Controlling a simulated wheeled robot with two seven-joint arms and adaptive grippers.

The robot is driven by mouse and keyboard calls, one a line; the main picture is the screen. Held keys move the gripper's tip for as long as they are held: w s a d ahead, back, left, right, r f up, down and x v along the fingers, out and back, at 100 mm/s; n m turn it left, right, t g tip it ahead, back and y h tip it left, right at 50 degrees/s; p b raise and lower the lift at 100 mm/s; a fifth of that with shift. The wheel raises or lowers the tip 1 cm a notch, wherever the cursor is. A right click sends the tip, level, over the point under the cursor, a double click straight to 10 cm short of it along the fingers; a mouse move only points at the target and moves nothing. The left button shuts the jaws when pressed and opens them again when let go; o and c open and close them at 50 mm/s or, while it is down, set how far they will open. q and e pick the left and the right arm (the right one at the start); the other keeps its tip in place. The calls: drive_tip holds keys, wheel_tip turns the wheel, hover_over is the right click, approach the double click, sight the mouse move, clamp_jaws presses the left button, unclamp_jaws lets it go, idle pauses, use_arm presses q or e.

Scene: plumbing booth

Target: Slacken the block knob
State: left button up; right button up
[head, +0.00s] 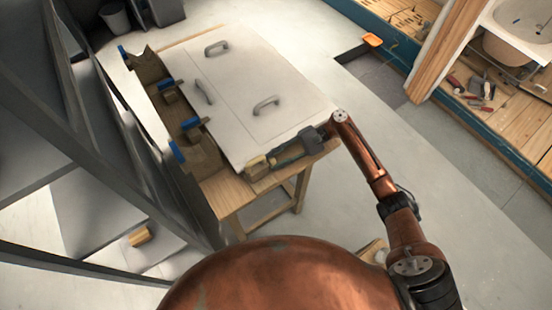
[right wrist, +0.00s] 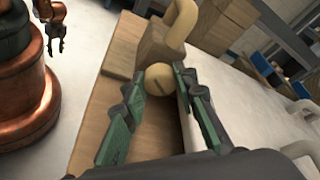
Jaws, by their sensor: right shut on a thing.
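The block knob (right wrist: 159,80) is a round, pale wooden knob with a dark slot across its face, at the centre of the right wrist view. It sits against a wooden block (right wrist: 153,48), which also shows at the near corner of the bench in the head view (head: 256,170). My right gripper (right wrist: 159,73) is shut on the knob, one finger on each side. In the head view, the right gripper (head: 272,160) reaches the block from the right. My left gripper (right wrist: 55,46) hangs empty with its fingers apart at the upper left of the right wrist view.
A wooden bench (head: 232,190) carries a large white panel (head: 240,75) with several grey handles. Blue-ended clamps (head: 178,151) line its left side. Open floor (head: 400,180) lies to the right, before a bathtub (head: 515,45) and loose tools.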

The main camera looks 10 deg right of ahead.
drive_tip(key=shift+c, duration=0.4)
drive_tip(key=shift+n+t, duration=0.4)
drive_tip(key=shift+n, duration=0.1)
drive_tip(key=shift+f+n+y, duration=0.15)
drive_tip(key=shift+n+y, duration=0.15)
drive_tip(key=shift+n, duration=0.2)
drive_tip(key=shift+s+d+f+n+t+y+b, duration=0.1)
drive_tip(key=shift+n+t+y+b, duration=0.25)
drive_tip(key=shift+n, duration=0.55)
drive_tip(key=shift+n+t+y+b, duration=0.25)
drive_tip(key=shift+n+y+b, duration=0.15)
drive_tip(key=shift+n, duration=0.5)
drive_tip(key=o, duration=1.2)
drive_tip(key=shift+c, duration=0.2)
